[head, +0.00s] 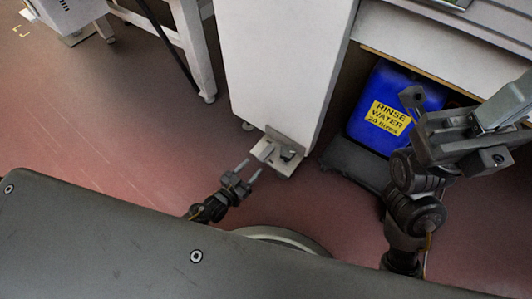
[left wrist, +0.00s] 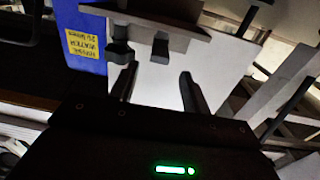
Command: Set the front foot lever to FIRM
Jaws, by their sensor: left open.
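The front foot lever unit (head: 284,153) is a small metal bracket with a dark lever at the foot of the tall white cabinet (head: 280,55). In the left wrist view its metal plate (left wrist: 145,27) shows above the fingers, with two dark stubs (left wrist: 160,46) below it. No FIRM mark is readable, so I cannot tell the lever's setting. My left gripper (head: 251,169) is open and empty, low by the floor, just left of and below the bracket. Its fingers also show in the left wrist view (left wrist: 157,84), apart from the stubs. My right gripper (head: 452,135) is at the right; its jaw state is unclear.
A blue rinse water container (head: 375,100) with a yellow label stands in a dark tray (head: 352,163) right of the cabinet, under a bench. A white table leg (head: 197,55) stands left of the cabinet. The reddish floor (head: 90,120) at left is clear.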

